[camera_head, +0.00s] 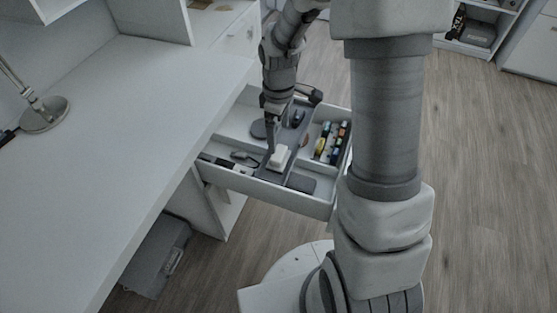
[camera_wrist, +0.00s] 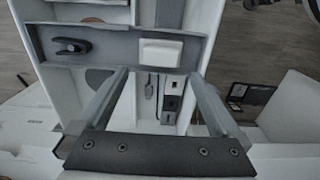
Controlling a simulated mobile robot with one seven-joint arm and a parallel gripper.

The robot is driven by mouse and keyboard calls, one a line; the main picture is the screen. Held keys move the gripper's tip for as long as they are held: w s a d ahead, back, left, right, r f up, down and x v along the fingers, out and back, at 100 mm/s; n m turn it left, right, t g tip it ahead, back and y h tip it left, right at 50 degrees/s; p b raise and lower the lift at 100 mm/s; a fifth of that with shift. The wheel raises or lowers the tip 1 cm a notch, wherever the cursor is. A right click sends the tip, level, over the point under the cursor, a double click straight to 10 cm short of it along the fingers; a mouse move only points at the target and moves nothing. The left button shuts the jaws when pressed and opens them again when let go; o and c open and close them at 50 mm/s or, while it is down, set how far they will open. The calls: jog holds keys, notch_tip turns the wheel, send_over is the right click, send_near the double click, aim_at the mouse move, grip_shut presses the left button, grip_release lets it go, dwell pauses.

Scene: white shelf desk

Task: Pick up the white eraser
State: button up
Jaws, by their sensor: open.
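The white eraser (camera_head: 279,156) is a small pale block lying in the grey middle compartment of the open drawer (camera_head: 262,188). In the wrist view the eraser (camera_wrist: 160,53) lies near the top centre, ahead of the gap between my fingers. My gripper (camera_wrist: 160,80) is open, with one finger on each side of the picture and nothing between them. In the head view my gripper (camera_head: 271,146) reaches down into the drawer close beside the eraser. I cannot tell whether it touches the eraser.
Colored items (camera_head: 330,140) fill the right compartment and small dark items (camera_head: 243,156) lie at the left. Drawer walls and dividers surround the eraser. The white desk (camera_head: 110,130) stands left, with a lamp base (camera_head: 44,114).

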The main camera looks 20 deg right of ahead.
aim_at(279, 152)
notch_tip(279, 152, down, 8)
jog(key=b, duration=0.3)
jog(key=shift+f, duration=0.2)
jog(key=shift+r, duration=0.1)
jog(key=c, duration=1.2)
jog(key=shift+c, duration=0.2)
jog(key=shift+r, duration=0.15)
notch_tip(279, 152, up, 4)
jog(key=shift+r+p, duration=0.25)
jog(key=shift+p, duration=0.9)
jog(key=s+d+r+p, duration=0.3)
jog(key=s+d+r, duration=0.3)
jog(key=d, duration=0.4)
jog(key=shift+r, duration=0.1)
